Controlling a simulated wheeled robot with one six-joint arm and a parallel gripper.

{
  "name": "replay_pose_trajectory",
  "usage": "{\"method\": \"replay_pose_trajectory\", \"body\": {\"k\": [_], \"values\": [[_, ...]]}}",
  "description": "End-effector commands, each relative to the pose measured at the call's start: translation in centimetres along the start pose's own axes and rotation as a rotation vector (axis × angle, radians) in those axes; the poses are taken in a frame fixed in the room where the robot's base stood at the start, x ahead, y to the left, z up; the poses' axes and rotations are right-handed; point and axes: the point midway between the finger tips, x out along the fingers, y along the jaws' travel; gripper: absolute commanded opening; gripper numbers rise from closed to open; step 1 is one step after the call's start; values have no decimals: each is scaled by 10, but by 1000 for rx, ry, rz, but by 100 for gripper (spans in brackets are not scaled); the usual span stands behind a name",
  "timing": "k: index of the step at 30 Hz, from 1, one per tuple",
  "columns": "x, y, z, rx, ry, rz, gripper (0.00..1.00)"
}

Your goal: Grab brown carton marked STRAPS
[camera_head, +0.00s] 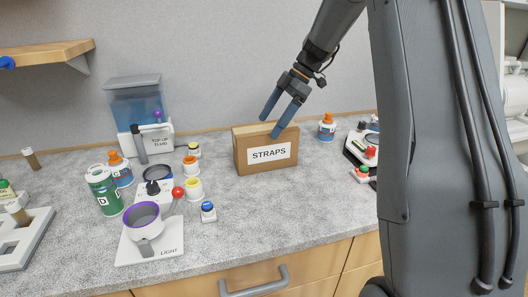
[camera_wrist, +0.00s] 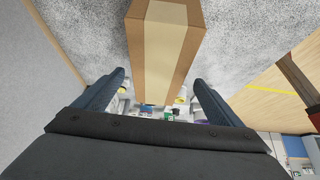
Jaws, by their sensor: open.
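The brown carton (camera_head: 265,165) stands upright on the grey counter, with a white STRAPS label facing the front. My gripper (camera_head: 276,124) is open and points down at the carton's top right part.
Bottles and jars, a cup stand marked LIGHT (camera_head: 150,246) and a TOP-UP FLUID tank (camera_head: 138,105) stand to the left. An orange-capped bottle (camera_head: 326,128) and a small device (camera_head: 362,150) are to the right. The counter (camera_head: 265,210) before the carton is clear.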

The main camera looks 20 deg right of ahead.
Motion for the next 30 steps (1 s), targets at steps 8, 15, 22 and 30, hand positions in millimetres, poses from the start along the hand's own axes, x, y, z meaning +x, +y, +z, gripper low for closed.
{"method": "replay_pose_trajectory", "body": {"k": [8,15,22,30], "values": [[19,2,5,1,1,-3,90],[42,1,5,1,0,-3,90],[72,-1,6,1,0,-4,90],[87,0,7,1,0,0,90]]}}
